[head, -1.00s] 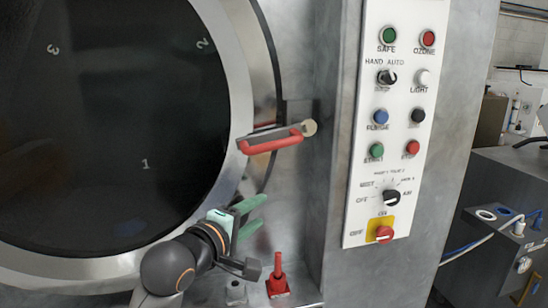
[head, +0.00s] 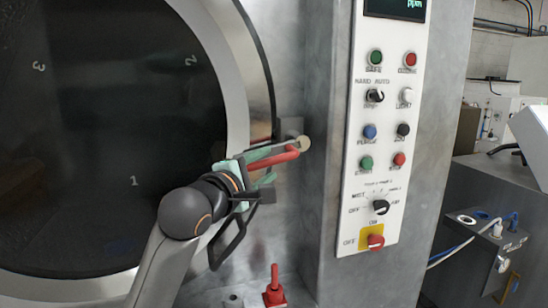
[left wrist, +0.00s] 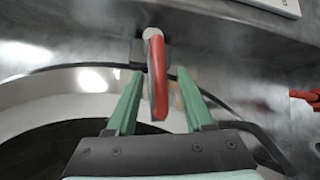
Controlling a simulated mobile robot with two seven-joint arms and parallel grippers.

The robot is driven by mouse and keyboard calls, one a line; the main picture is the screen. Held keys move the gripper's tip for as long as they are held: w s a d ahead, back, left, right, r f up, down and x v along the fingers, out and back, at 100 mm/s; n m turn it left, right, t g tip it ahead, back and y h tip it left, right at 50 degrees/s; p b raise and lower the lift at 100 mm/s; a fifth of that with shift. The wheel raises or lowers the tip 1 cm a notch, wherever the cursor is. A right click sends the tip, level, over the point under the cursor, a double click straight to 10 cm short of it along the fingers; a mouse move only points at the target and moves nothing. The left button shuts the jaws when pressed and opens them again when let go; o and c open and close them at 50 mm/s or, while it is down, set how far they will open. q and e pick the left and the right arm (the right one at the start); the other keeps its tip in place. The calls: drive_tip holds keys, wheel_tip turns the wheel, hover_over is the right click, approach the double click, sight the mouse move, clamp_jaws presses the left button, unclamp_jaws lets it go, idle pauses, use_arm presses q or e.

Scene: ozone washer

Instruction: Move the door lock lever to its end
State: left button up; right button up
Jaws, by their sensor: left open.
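The door lock lever is a red handle (head: 274,159) on a grey arm, joined to a pale round pivot (head: 304,143) at the right edge of the round door. In the left wrist view the red handle (left wrist: 157,80) stands between my left gripper's two green fingers (left wrist: 157,92). The fingers are open, one on each side, with visible gaps to the handle. In the head view my left gripper (head: 262,165) is at the lever and partly covers its left end. My right gripper is not in view.
The large round door (head: 110,130) with a dark window fills the left. A white control panel (head: 383,150) with buttons and knobs stands on a metal column to the right. A red fitting (head: 274,290) stands below the lever.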

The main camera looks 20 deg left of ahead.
sight(271, 163)
use_arm(q)
drive_tip(key=shift+w+d+p, duration=0.15)
drive_tip(key=shift+w+d, duration=0.05)
drive_tip(key=shift+w, duration=0.85)
drive_tip(key=shift+w+d+p, duration=0.15)
drive_tip(key=shift+w+d, duration=0.05)
drive_tip(key=shift+w, duration=0.8)
clamp_jaws()
